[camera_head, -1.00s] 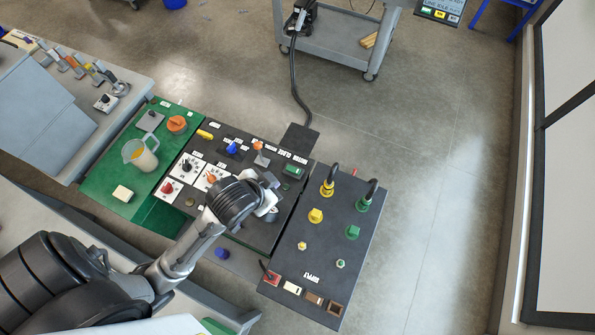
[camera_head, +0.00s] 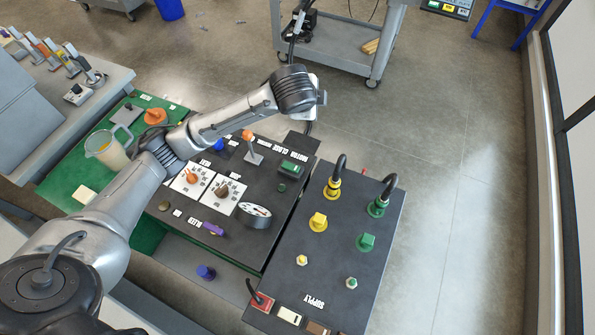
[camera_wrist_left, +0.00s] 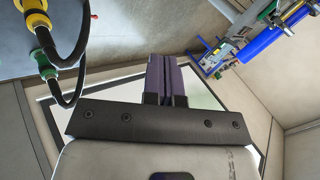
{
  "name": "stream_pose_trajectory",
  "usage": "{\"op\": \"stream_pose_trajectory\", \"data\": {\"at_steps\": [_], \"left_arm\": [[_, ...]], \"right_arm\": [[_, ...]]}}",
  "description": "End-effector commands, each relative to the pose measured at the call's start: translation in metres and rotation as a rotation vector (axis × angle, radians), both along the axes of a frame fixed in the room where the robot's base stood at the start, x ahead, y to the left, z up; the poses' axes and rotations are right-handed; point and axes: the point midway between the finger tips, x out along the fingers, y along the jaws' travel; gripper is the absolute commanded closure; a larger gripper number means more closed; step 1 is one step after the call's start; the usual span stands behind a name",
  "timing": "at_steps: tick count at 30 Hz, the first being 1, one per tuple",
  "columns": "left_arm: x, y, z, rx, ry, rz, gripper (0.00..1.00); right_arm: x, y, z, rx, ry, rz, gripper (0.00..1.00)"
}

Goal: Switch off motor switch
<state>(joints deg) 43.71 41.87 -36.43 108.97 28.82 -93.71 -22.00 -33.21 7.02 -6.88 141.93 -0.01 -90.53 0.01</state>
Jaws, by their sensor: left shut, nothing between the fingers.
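The black control panel (camera_head: 258,182) has white lettering that seems to include "MOTOR" along its far right edge. Close to that lettering is a green block-shaped control (camera_head: 293,168), with a round dark green button (camera_head: 281,188) just below it. I cannot tell for certain which control is the motor switch, or its position. My left arm reaches across the panel, with its wrist raised beyond the far edge. My left gripper's purple fingers (camera_wrist_left: 163,62) are shut and empty in the left wrist view, pointing away from the panel. My right gripper is not in view.
An orange-topped lever (camera_head: 250,142) stands near the green block. A dial gauge (camera_head: 254,214) and a purple handle (camera_head: 212,228) are nearer. The supply box (camera_head: 335,255), with plugged cables, stands at right. A grey cart (camera_head: 345,45) is behind. Floor at right is clear.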

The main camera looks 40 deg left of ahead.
Motion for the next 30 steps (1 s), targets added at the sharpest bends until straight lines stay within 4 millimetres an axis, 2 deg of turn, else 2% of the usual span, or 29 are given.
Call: {"op": "stream_pose_trajectory", "data": {"at_steps": [3, 6, 9, 12, 17, 24, 30], "left_arm": [[-0.006, 0.02, -0.038, 0.096, 0.199, -0.133, 1.0], [-0.014, 0.028, -0.066, 0.148, 0.353, -0.284, 1.0], [-0.021, 0.031, -0.088, 0.18, 0.479, -0.464, 1.0], [-0.028, 0.032, -0.102, 0.2, 0.571, -0.653, 1.0], [-0.037, 0.032, -0.112, 0.228, 0.647, -0.971, 1.0], [-0.046, 0.025, -0.113, 0.317, 0.655, -1.411, 1.0], [-0.048, 0.025, -0.113, 0.407, 0.642, -1.642, 1.0]], "right_arm": [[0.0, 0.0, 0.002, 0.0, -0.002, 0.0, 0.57], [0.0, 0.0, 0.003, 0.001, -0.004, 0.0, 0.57], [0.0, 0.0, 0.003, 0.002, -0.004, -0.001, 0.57], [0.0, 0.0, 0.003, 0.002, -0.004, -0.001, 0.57], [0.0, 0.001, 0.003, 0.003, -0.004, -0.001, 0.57], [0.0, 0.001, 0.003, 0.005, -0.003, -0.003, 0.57], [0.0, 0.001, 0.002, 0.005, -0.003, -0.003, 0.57]]}}
